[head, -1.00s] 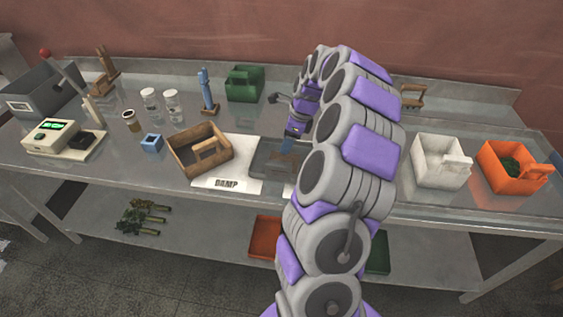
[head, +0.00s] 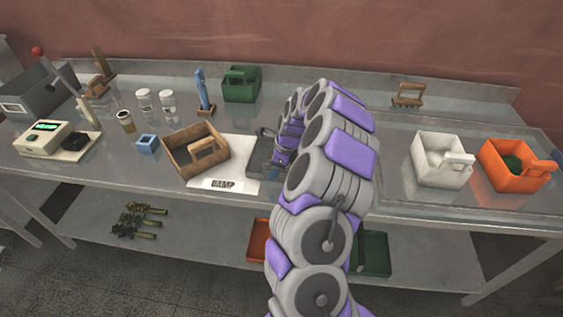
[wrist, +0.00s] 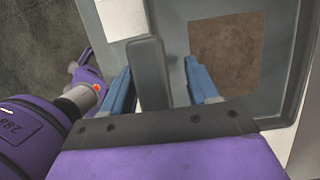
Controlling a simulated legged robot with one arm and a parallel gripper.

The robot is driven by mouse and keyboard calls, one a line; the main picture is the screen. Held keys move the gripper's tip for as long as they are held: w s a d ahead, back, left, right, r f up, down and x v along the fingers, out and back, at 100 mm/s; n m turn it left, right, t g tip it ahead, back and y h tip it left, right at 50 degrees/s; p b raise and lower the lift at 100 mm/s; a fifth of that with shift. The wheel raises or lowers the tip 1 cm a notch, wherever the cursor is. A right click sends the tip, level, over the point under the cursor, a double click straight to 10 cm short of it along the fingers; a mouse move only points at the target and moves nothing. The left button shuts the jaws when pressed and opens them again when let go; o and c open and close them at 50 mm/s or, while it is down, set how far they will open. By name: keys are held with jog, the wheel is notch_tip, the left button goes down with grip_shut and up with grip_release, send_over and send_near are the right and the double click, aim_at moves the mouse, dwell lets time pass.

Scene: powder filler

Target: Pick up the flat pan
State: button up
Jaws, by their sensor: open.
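The flat pan (head: 257,162) is a shallow grey tray on the table, right of a white sheet marked DAMP (head: 222,184). My arm covers its right part in the head view. In the wrist view the pan (wrist: 278,75) fills the upper right, with a brown square patch (wrist: 224,52) inside. A grey upright handle (wrist: 150,62) stands between the blue fingers of my gripper (wrist: 159,68). The gripper is open, with a gap visible on the handle's right and a smaller one on its left.
A brown wooden caddy (head: 180,155) stands on the sheet, close left of the pan. A white caddy (head: 440,165) and an orange caddy (head: 510,172) stand to the right. A green caddy (head: 240,84) is behind. The table's front edge is close to the pan.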

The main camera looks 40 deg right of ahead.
jog(key=shift+a, duration=0.2)
jog(key=shift+c, duration=0.2)
jog(key=shift+c, duration=0.8)
grip_shut()
jog(key=shift+d, duration=0.1)
